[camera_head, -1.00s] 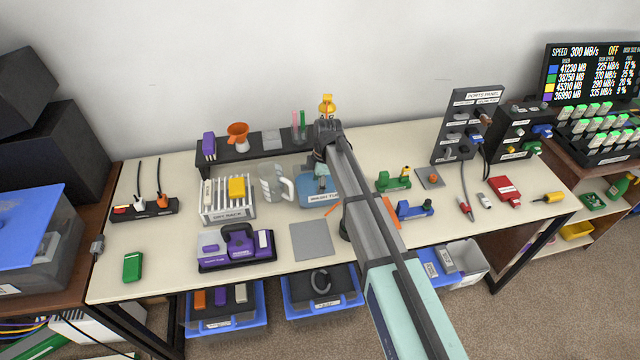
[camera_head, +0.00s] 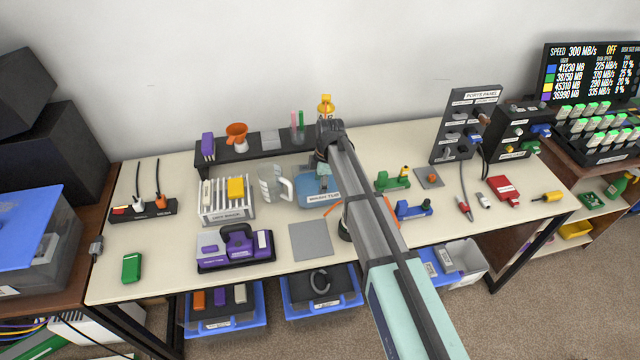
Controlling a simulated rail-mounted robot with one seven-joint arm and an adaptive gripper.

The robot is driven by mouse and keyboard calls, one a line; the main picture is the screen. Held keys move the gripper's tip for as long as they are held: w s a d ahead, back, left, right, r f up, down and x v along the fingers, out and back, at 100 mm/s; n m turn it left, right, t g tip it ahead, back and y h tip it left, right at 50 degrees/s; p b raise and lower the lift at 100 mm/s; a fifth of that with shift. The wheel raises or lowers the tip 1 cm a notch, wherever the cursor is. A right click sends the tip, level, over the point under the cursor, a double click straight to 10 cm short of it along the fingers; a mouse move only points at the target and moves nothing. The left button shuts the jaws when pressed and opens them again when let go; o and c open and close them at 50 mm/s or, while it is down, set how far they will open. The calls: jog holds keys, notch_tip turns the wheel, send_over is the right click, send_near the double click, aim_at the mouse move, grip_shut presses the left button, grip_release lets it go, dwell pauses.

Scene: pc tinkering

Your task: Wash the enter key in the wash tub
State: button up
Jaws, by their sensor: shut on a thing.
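The wash tub (camera_head: 318,198) is a blue, labelled basin near the middle of the table. My gripper (camera_head: 323,182) points down over the tub, at or just above its water-blue inside. It is shut on a small grey-blue piece, taken to be the enter key, which is too small and too covered by the fingers to make out. I cannot tell whether the piece touches the inside of the tub. My arm hides the tub's right side.
A clear jug (camera_head: 272,184) and the dry rack (camera_head: 226,211) holding white and yellow pieces stand left of the tub. A dark shelf (camera_head: 255,154) is behind. A grey mat (camera_head: 311,242) lies in front. Green and blue holders (camera_head: 391,180) are at right.

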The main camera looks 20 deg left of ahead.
notch_tip(320, 180, up, 10)
jog(key=p, duration=0.4)
jog(key=shift+p, duration=0.3)
dwell(0.7)
dwell(1.1)
notch_tip(320, 180, up, 4)
jog(key=shift+r+p, duration=0.1)
jog(key=shift+p, duration=0.85)
jog(key=shift+w, duration=0.1)
